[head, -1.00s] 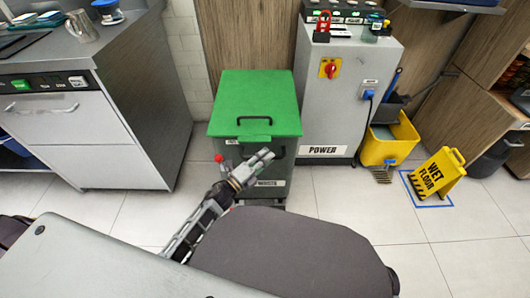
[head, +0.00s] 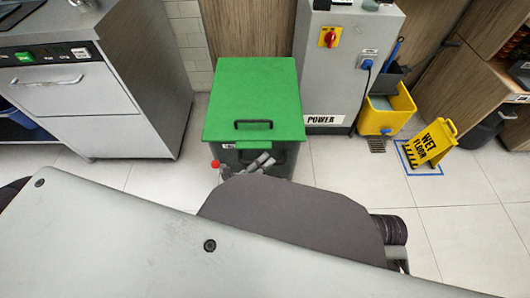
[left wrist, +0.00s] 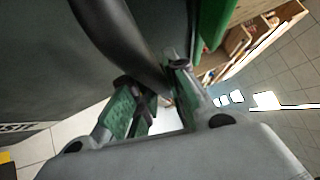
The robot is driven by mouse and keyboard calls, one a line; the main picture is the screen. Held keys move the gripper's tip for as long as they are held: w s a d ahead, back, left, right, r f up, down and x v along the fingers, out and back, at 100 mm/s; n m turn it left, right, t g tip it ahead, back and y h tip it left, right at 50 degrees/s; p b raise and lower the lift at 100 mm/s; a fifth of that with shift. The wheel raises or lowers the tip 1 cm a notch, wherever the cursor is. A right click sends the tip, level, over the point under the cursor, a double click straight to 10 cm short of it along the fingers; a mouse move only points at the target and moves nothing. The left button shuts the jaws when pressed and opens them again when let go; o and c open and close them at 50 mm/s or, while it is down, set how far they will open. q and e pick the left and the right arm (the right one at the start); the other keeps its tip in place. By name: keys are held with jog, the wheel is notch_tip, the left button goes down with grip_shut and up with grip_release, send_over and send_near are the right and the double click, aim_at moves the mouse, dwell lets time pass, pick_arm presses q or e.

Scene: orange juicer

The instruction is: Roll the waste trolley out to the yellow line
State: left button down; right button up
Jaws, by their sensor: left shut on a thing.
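The waste trolley is a dark bin with a green lid (head: 252,85). It stands in front of the wood panel, its front out past the grey power cabinet. My left gripper (head: 262,162) is at the trolley's front, below the lid, partly hidden by my own arm. In the left wrist view my left gripper (left wrist: 155,100) is shut on the dark curved handle (left wrist: 115,35) of the trolley. The trolley's wheels and lower body are hidden. I see no yellow line on the floor. My right gripper is not in view.
The power cabinet (head: 345,70) stands right of the trolley, a steel counter unit (head: 75,95) to the left. A yellow mop bucket (head: 388,112) and a wet floor sign (head: 433,141) in a blue floor outline are farther right. Tiled floor (head: 350,175) shows clear between trolley and sign.

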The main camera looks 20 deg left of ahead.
pick_arm(q)
jog(key=shift+s, duration=0.4)
jog(key=c, duration=1.4)
grip_release()
jog(key=shift+s, duration=0.1)
jog(key=shift+v, duration=5.9)
jog(key=shift+a, duration=0.1)
